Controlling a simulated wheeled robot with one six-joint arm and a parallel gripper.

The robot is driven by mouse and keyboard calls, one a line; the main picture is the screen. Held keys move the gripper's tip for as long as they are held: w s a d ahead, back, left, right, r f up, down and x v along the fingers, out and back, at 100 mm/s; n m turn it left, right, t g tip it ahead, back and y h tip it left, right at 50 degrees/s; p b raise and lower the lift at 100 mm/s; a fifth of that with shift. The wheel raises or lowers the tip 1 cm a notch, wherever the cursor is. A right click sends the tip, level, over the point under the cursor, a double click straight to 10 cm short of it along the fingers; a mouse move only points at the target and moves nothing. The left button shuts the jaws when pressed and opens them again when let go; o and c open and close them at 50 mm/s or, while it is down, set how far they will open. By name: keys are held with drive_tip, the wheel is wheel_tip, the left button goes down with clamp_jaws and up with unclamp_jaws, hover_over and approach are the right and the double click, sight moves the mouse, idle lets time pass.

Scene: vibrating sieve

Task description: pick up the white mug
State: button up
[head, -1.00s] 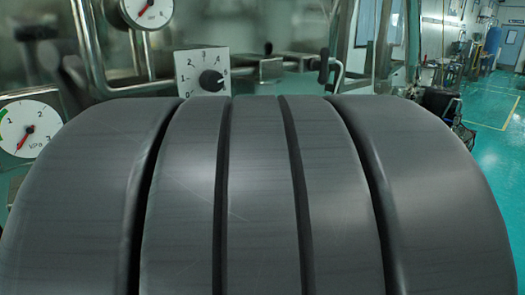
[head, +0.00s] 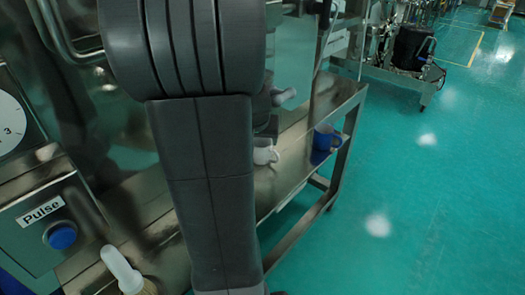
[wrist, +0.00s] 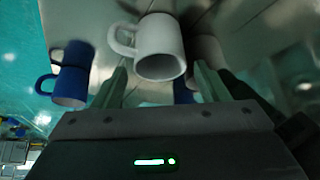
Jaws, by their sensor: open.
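The white mug (head: 265,154) stands on a steel bench in the head view, partly hidden behind my arm. In the wrist view the white mug (wrist: 160,48) shows large, ahead of my gripper (wrist: 160,68), with its handle toward the left of the picture. The two fingers of my gripper are spread apart, one to each side of the mug in that picture. I see no finger touching it, and how far the mug lies beyond the fingertips is unclear. In the head view my arm hides the fingers.
A blue mug (head: 326,138) stands near the bench's right edge, and it shows left of the white mug in the wrist view (wrist: 72,75). The steel bench (head: 285,190) runs beside a panel marked Pulse with a blue button (head: 61,236). Open green floor (head: 420,190) lies to the right.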

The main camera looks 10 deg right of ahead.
drive_tip(key=shift+x, duration=1.15)
drive_tip(key=shift+c, duration=0.2)
drive_tip(key=c, duration=1.1)
drive_tip(key=shift+r, duration=0.15)
